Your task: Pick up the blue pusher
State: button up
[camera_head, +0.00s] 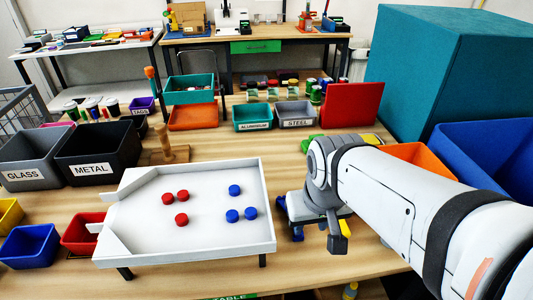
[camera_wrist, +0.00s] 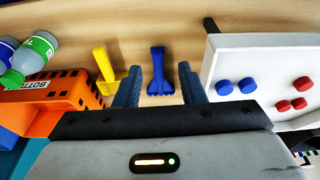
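The blue pusher (camera_wrist: 160,78) lies on the wooden table, between my fingers as the wrist view shows it, with a gap on each side. Its narrow end points away from my palm and its wider forked end lies closer. My gripper (camera_wrist: 160,67) is open and empty. I cannot tell its height above the pusher. In the head view my gripper (camera_head: 315,219) is just right of the white tray, and the blue part below it may be the pusher or a finger.
A yellow pusher (camera_wrist: 105,66) lies left of my gripper, near an orange bin (camera_wrist: 62,86). The white raised tray (camera_head: 150,249) with red and blue discs is close on the other side. Black and grey bins (camera_head: 97,152) stand further left.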

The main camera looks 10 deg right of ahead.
jog(key=shift+w+d, duration=0.15)
jog(key=shift+w, duration=0.05)
jog(key=shift+o, duration=1.2)
jog(key=shift+w+d+r, duration=0.1)
jog(key=shift+w, duration=0.25)
jog(key=w+f+g+p, duration=0.1)
jog(key=w+f, duration=0.1)
jog(key=w, duration=0.3)
jog(key=w+f+p, duration=0.2)
jog(key=w, duration=0.2)
jog(key=w+f+g+p, duration=0.1)
jog(key=w+f, duration=0.2)
jog(key=w, duration=0.2)
jog(key=shift+w+d+g, duration=0.1)
jog(key=shift+w+g, duration=0.2)
jog(key=shift+w, duration=0.05)
jog(key=shift+w+f, duration=0.1)
jog(key=shift+f, duration=0.15)
jog(key=f, duration=0.2)
jog(key=f+p, duration=0.1)
jog(key=f, duration=0.2)
jog(key=s+f, duration=0.1)
jog(key=f, duration=0.1)
jog(key=shift+d+f, duration=0.2)
jog(key=shift+f, duration=0.1)
